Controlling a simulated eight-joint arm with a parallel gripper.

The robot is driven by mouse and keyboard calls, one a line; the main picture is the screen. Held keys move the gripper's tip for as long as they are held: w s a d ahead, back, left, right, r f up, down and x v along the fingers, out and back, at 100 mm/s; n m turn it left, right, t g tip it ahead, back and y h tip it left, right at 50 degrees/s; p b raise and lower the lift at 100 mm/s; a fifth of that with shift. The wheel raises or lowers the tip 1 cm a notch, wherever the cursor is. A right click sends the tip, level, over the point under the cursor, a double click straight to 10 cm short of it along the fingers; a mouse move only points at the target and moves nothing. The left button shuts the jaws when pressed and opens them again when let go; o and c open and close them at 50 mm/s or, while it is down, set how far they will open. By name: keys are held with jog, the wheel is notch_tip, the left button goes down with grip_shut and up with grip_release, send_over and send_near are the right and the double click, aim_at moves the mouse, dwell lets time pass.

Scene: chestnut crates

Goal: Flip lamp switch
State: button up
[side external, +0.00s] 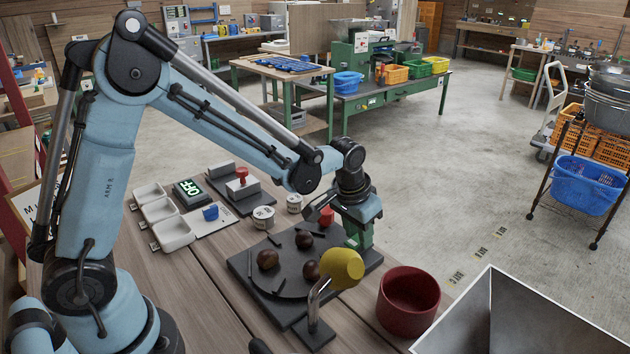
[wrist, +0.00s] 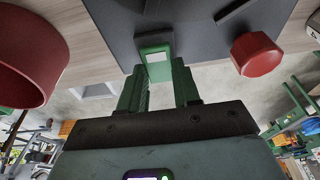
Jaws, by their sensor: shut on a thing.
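In the side view my gripper (side external: 358,234) points down at the far right corner of a dark board (side external: 372,261). In the wrist view my gripper (wrist: 158,76) has its green fingers on either side of a small green piece with a pale face (wrist: 156,60) at the edge of the dark board (wrist: 190,42); it is shut on this piece. I cannot tell for certain that this piece is the lamp switch. A yellow round head (side external: 342,268) on a bent metal stem stands at the board's near edge. A panel (side external: 190,192) reads OFF in lit green letters.
Several brown balls (side external: 267,259) lie on the board. A red knob (side external: 326,216), also in the wrist view (wrist: 255,54), is close beside my gripper. A red pot (side external: 408,302) and a metal bin (side external: 530,325) stand right.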

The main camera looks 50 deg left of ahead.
jog(key=o, duration=1.1)
jog(key=shift+c, duration=0.2)
jog(key=v, duration=1.2)
